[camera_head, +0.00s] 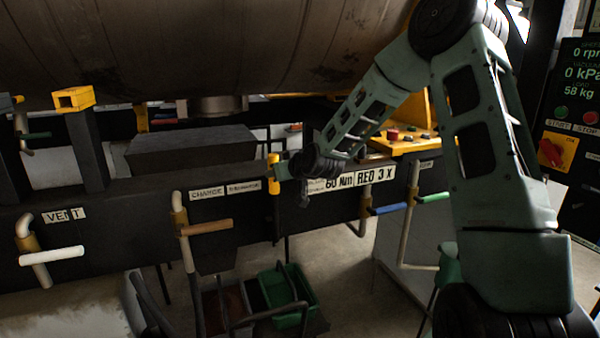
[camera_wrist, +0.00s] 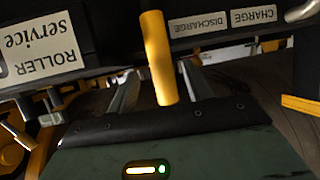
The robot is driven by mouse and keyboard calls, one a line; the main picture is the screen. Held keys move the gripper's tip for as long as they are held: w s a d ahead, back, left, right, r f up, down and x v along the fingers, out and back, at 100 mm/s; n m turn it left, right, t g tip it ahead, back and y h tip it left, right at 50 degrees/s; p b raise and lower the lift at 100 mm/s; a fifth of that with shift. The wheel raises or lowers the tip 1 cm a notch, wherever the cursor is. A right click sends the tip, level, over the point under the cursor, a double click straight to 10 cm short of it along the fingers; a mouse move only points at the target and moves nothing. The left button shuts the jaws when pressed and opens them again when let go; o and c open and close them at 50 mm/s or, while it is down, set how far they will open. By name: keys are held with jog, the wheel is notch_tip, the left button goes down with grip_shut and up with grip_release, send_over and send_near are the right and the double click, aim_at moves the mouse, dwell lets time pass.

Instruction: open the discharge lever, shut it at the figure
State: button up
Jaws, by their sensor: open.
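A yellow lever handle (camera_head: 273,174), which I take for the discharge lever, stands upright on the dark beam beside the small discharge label (camera_head: 244,187). In the wrist view the yellow handle (camera_wrist: 160,58) lies between the two fingers of my gripper (camera_wrist: 160,80). The fingers are open on either side of it; contact cannot be told. In the head view my gripper (camera_head: 287,171) is at the handle's right side, its fingers partly hidden. The readout panel (camera_head: 582,72) at the right shows 0 rpm, 0 kPa and 58 kg.
A large drum (camera_head: 200,45) hangs above. The beam also carries a white vent handle (camera_head: 52,256), an orange-brown handle (camera_head: 206,228) by the charge label (camera_head: 207,193), and blue (camera_head: 388,209) and green (camera_head: 433,198) handles. A green crate (camera_head: 288,290) stands below.

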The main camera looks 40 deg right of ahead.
jog(key=d+v, duration=0.1)
jog(key=v, duration=1.1)
jog(key=shift+a+b, duration=0.4)
jog(key=shift+a, duration=0.05)
dwell(0.4)
jog(key=s+a+f+n+g+y+b, duration=0.1)
jog(key=s+a+f+n+g+y, duration=0.25)
jog(key=a, duration=0.65)
jog(key=s+a+f+n+g+h+b, duration=0.1)
jog(key=s+a+f+g, duration=0.2)
jog(key=s+a+f, duration=0.55)
jog(key=s+a+n+g, duration=0.2)
jog(key=s+a, duration=0.3)
jog(key=s, duration=0.4)
jog(key=s+a+n+g, duration=0.2)
jog(key=s+a+g, duration=0.2)
jog(key=s, duration=0.6)
jog(key=shift+s+a+r+h+b, duration=0.25)
jog(key=shift+a+r+h+b, duration=0.1)
jog(key=shift+a, duration=0.85)
jog(key=shift+g, duration=0.25)
